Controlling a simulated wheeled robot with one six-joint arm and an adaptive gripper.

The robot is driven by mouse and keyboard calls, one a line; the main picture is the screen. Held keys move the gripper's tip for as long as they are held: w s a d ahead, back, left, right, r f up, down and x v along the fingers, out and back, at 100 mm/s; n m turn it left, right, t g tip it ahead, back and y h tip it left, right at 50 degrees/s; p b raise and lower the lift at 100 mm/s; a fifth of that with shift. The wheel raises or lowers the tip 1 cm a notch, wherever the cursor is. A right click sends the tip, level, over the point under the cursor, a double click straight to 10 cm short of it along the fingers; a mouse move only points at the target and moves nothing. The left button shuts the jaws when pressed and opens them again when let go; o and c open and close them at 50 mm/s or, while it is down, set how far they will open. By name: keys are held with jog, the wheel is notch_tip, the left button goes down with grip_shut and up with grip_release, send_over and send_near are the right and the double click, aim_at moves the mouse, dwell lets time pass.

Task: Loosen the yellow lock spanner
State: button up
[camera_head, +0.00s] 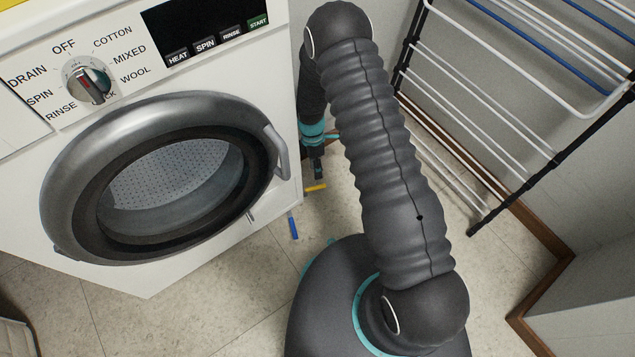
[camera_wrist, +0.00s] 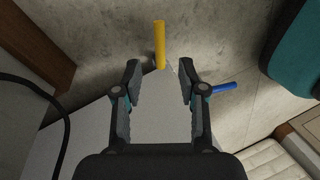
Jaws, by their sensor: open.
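The yellow lock spanner (camera_head: 316,188) shows as a short yellow bar low beside the right side of the washing machine (camera_head: 225,50). In the wrist view the yellow spanner (camera_wrist: 159,45) points away from me, just beyond and between my fingertips. My gripper (camera_wrist: 160,72) is open, with nothing between its fingers. In the head view my gripper (camera_head: 316,168) hangs just above the yellow spanner, partly hidden by my arm. A blue spanner (camera_head: 293,227) is lower and to the left, and the blue spanner (camera_wrist: 223,87) also shows right of my right finger.
A drying rack (camera_head: 500,90) leans at the wall on the right. The washing machine's round door (camera_head: 170,180) looks closed. A dark cable (camera_wrist: 62,115) runs along the left of the wrist view. Bare tiled floor (camera_head: 225,290) lies in front of the machine.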

aim_at(318, 186)
jog(key=x, duration=0.7)
jog(key=shift+f, duration=0.15)
grip_shut()
